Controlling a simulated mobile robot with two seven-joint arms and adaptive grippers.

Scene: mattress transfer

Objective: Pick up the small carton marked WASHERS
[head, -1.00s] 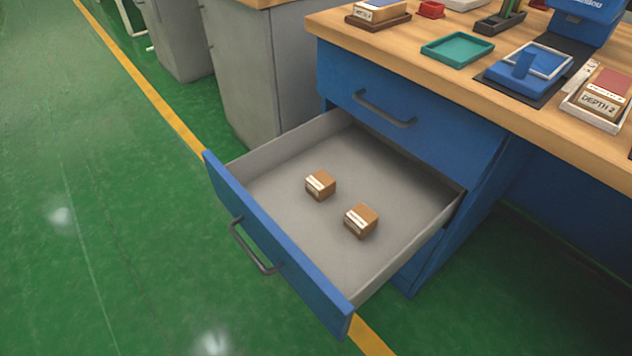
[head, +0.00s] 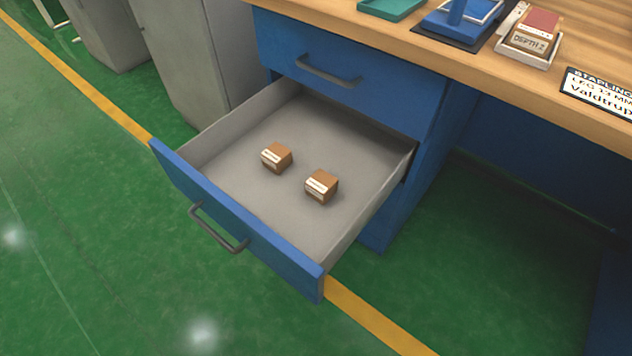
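Two small brown cartons with white labels lie in the open lower drawer (head: 235,198) of the blue workbench. One carton (head: 277,158) sits left of the drawer's middle. The other carton (head: 322,186) sits to its right and nearer to me. They are apart from each other. The label print is too small to read, so I cannot tell which one is marked WASHERS. Neither of my grippers is in view.
The drawer is pulled out over the green floor, with its handle (head: 218,232) on the outer front. The upper drawer (head: 345,75) is shut. The wooden bench top (head: 415,48) holds a teal tray (head: 392,6) and other items. Grey cabinets (head: 195,50) stand behind.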

